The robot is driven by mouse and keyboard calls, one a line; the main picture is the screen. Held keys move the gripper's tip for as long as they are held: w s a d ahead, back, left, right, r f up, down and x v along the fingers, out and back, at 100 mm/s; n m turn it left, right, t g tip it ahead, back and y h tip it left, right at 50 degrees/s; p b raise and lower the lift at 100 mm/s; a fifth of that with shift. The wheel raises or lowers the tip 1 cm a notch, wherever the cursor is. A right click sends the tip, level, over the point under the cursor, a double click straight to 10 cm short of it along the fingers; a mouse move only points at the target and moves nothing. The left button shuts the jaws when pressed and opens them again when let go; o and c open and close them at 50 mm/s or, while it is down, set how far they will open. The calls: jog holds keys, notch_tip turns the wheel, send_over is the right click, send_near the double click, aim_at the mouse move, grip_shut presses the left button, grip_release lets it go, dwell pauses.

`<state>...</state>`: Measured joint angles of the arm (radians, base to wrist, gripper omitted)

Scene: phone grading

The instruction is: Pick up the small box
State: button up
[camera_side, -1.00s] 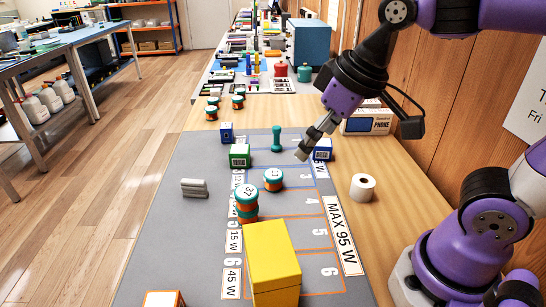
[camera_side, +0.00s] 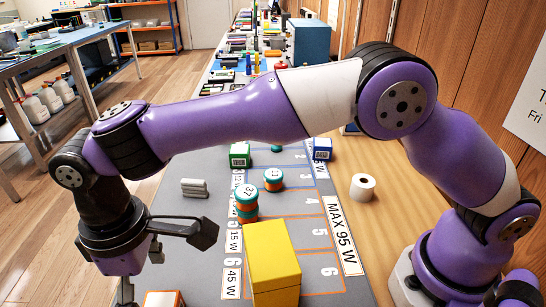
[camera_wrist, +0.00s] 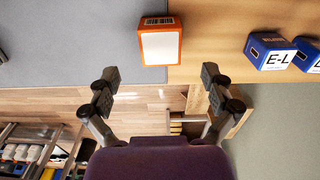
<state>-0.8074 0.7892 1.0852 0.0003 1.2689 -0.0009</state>
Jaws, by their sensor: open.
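A small orange box with a white label and a barcode (camera_wrist: 160,45) lies at the edge of the grey mat in the wrist view. Its top also shows at the bottom edge of the side view (camera_side: 163,299). My gripper (camera_wrist: 160,75) is open and empty, with its two fingers spread wider than the box. The box is ahead of the fingertips, between their lines and apart from them. In the side view, my gripper points down beside the box at the lower left, its fingertips cut off by the frame. Other small boxes are a green one (camera_side: 239,154) and a blue one (camera_side: 322,148).
Two blue labelled boxes (camera_wrist: 268,50) (camera_wrist: 310,55) stand on the wooden surface at the right of the wrist view. A large yellow box (camera_side: 272,262), a teal-and-orange stack (camera_side: 246,203), a grey block (camera_side: 194,188) and a white roll (camera_side: 362,187) stand farther in.

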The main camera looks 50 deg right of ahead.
aim_at(159, 306)
notch_tip(159, 306, down, 6)
jog(key=shift+f, duration=0.25)
jog(key=c, duration=1.2)
